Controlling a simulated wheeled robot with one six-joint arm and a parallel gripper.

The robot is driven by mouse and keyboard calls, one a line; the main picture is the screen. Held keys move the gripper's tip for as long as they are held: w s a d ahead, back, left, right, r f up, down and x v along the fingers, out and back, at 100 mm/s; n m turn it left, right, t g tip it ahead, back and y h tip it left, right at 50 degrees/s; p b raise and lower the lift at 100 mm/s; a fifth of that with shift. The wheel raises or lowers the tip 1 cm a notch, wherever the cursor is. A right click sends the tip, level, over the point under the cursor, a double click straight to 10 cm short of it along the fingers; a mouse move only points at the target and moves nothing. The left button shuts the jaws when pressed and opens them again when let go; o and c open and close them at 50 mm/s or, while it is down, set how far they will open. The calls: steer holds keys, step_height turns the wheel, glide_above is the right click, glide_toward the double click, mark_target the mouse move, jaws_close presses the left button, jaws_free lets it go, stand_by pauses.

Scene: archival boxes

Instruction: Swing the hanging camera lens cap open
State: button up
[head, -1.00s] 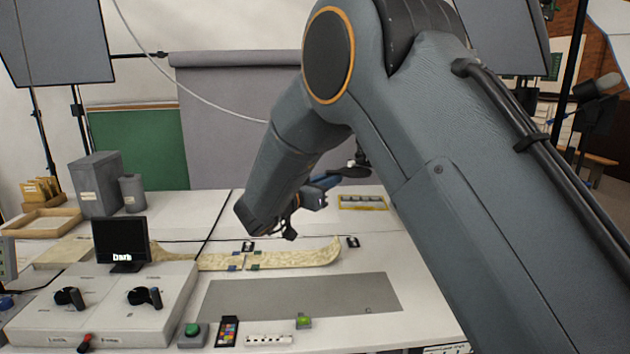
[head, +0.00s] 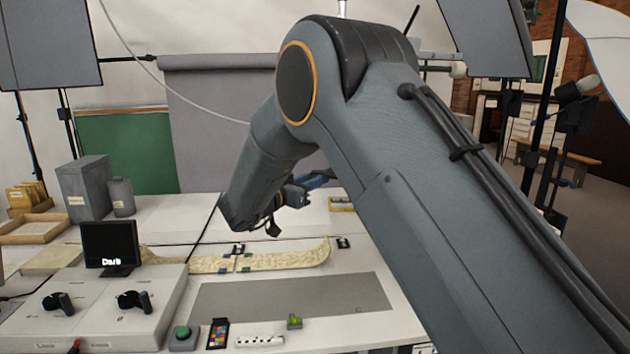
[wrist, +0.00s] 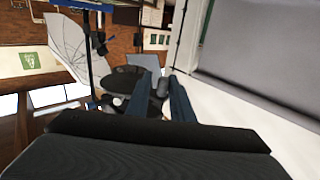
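My gripper (head: 318,180) reaches out over the back of the white table, its blue fingers partly hidden behind my arm in the head view. In the wrist view my gripper (wrist: 158,86) shows two blue fingers with a gap between them. A dark round disc, seemingly the lens cap (wrist: 124,76), lies just beyond and left of the left finger. A small grey cylinder-like piece (wrist: 162,86) shows near the fingertips; I cannot tell whether they touch it. In the head view the cap is hidden behind my arm.
The table holds a long pale scroll (head: 285,259), a grey mat (head: 290,297), a console (head: 95,310) with two levers and a small screen (head: 110,245). Grey boxes (head: 85,187) stand at the back left. A white umbrella (wrist: 70,45) and stands crowd the wrist view's left.

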steer(key=shift+o, duration=0.8)
steer(key=b+v, duration=0.2)
steer(key=v, duration=0.5)
steer(key=shift+s+a, duration=0.25)
steer(key=shift+s, duration=0.1)
